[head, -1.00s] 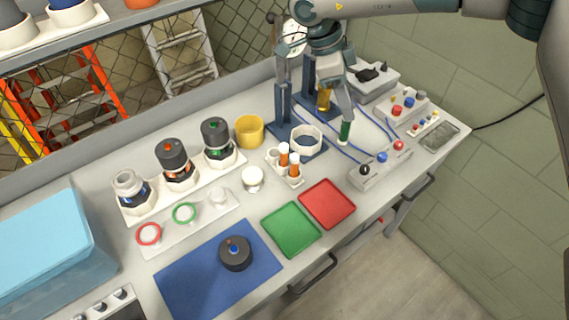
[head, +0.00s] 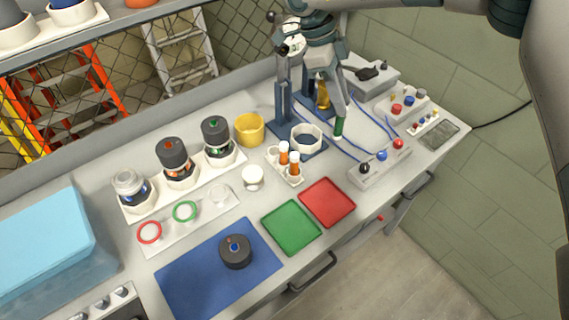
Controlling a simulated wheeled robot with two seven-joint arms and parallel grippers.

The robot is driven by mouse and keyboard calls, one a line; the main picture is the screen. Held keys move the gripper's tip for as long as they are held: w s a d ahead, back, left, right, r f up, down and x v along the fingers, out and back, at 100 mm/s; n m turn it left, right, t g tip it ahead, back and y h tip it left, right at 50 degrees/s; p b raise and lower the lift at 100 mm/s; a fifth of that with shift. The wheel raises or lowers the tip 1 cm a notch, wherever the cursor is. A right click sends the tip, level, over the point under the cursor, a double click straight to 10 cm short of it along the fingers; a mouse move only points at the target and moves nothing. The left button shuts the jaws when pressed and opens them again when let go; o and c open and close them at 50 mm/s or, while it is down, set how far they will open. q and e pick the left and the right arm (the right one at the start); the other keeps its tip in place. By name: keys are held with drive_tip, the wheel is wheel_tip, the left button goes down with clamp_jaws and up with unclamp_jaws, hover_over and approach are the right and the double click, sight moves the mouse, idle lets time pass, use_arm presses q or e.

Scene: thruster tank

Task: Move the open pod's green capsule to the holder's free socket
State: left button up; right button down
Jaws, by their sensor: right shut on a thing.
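My right gripper (head: 341,113) is shut on the green capsule (head: 338,129), which has a pale lower end. It holds the capsule upright, to the right of the white octagonal ring (head: 307,138). The small white holder (head: 294,180) stands left of and nearer than the gripper, with orange-and-white capsules in it. The open pod (head: 131,188) appears to be the leftmost in the white rack, with a clear top and no dark cap. A dark round cap (head: 235,252) lies on the blue mat. My left gripper is out of view.
Two dark-capped pods (head: 175,157) stand in the rack. A yellow cup (head: 249,130), a white knob (head: 252,177), a green tray (head: 291,228) and a red tray (head: 327,202) surround the holder. Blue stands (head: 285,115) and a control box (head: 380,165) are close to my right gripper.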

idle(0.3)
drive_tip(key=shift+s+d+n+t, duration=0.5)
drive_tip(key=shift+s+d+n, duration=0.1)
drive_tip(key=shift+n, duration=0.5)
drive_tip(key=s+d+r+n+t+y+b, duration=0.1)
drive_tip(key=s+d+r+n+t, duration=0.1)
drive_tip(key=s+n, duration=0.3)
drive_tip(key=s+d+r+n+t+y+b, duration=0.1)
drive_tip(key=s+d+r+n+t, duration=0.1)
drive_tip(key=n, duration=0.9)
drive_tip(key=shift+s+d+r+t+y+b, duration=0.2)
drive_tip(key=shift+s+d+t+y+b, duration=0.25)
drive_tip(key=shift+s+d, duration=1.05)
drive_tip(key=shift+s+a, duration=0.15)
drive_tip(key=shift+a, duration=0.05)
